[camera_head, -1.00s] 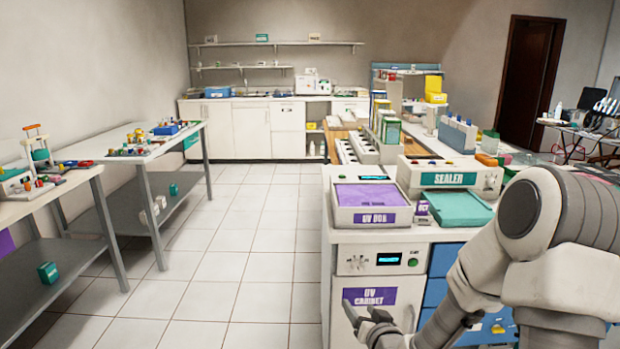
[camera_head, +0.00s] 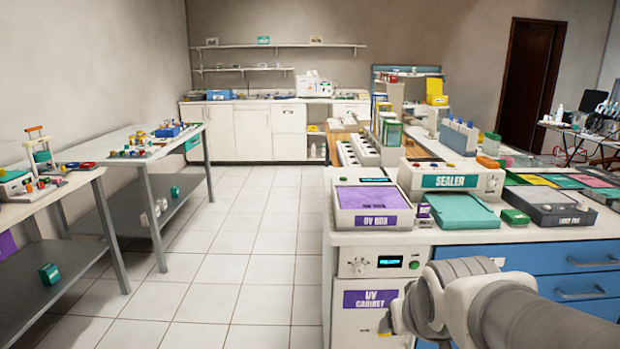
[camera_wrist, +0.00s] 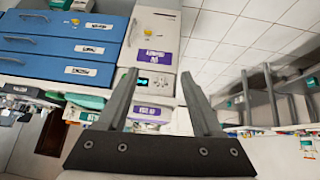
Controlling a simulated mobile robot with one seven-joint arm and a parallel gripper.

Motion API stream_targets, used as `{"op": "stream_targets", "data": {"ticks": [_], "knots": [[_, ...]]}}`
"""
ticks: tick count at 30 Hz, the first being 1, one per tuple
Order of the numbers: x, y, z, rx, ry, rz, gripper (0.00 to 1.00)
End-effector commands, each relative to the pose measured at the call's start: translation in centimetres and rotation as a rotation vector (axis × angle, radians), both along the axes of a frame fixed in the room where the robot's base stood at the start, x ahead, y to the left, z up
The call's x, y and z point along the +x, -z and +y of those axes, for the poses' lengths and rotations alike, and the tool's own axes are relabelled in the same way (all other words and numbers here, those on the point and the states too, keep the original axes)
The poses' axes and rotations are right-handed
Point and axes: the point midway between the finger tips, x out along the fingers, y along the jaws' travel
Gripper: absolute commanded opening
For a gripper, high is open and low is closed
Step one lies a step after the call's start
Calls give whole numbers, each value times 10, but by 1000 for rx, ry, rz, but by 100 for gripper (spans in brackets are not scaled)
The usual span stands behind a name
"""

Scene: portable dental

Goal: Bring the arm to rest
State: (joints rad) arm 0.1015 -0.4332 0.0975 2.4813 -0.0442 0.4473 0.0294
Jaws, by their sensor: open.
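My gripper (camera_wrist: 158,78) shows in the wrist view with its two dark fingers spread apart and nothing between them. It faces the front of the UV cabinet, whose display panel (camera_wrist: 155,83) shows between and beyond the fingers. In the head view my arm (camera_head: 500,305) comes in low from the right, in front of the UV cabinet (camera_head: 350,318) and the blue drawers (camera_head: 590,258). The fingers are mostly hidden behind my arm there.
The UV box (camera_head: 372,220) and the sealer (camera_head: 470,181) stand on the counter above my arm. Tables (camera_head: 145,190) with small items line the left. The tiled floor (camera_head: 230,270) between is clear.

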Motion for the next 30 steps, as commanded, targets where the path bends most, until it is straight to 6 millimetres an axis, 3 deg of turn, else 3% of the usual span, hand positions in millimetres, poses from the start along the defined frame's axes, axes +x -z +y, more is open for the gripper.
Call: {"op": "stream_targets", "data": {"ticks": [3,11,12,30], "knots": [[-37,-15,2,15,1,44,67],[-111,-28,8,68,-15,148,67],[-108,-47,7,65,-14,153,67],[-107,-191,7,63,-11,153,67]]}}
